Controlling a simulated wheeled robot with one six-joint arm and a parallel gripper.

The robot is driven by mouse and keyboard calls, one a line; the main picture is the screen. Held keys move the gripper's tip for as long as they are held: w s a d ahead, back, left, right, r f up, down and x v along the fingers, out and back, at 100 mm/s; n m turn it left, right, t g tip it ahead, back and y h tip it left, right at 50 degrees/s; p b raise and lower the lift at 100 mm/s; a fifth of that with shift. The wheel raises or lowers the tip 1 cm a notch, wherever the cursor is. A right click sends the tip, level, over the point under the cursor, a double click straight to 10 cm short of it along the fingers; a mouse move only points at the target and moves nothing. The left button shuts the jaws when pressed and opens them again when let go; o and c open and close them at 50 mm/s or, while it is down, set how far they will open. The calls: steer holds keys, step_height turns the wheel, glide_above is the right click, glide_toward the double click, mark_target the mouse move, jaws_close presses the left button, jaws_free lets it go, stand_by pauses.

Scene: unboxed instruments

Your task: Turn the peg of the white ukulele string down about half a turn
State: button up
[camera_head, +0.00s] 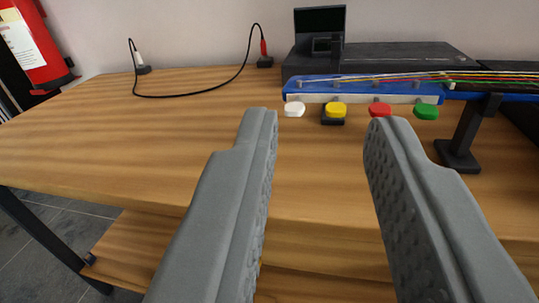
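The blue ukulele headstock (360,88) lies across the right back of the table, with coloured strings running right along it. Its white peg (294,109) is leftmost on the near side. To its right are the yellow peg (336,110), the red peg (380,110) and the green peg (426,111). My gripper (317,118) is open and empty, its two grey fingers wide apart. In the picture the white and yellow pegs show between the fingertips. The fingers look nearer to me than the pegs and touch nothing I can see.
The wooden table (190,130) is bare at the left and middle. A black cable (195,93) loops at the back. A black device (385,57) with a small screen (319,21) stands behind the headstock. A black stand (466,135) supports the ukulele. A red extinguisher (35,45) is far left.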

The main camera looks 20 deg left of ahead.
steer(key=h, duration=0.2)
glide_toward(292, 113)
steer(key=w, duration=0.9)
steer(key=shift+w+d, duration=0.2)
steer(key=shift+r, duration=0.1)
jaws_close()
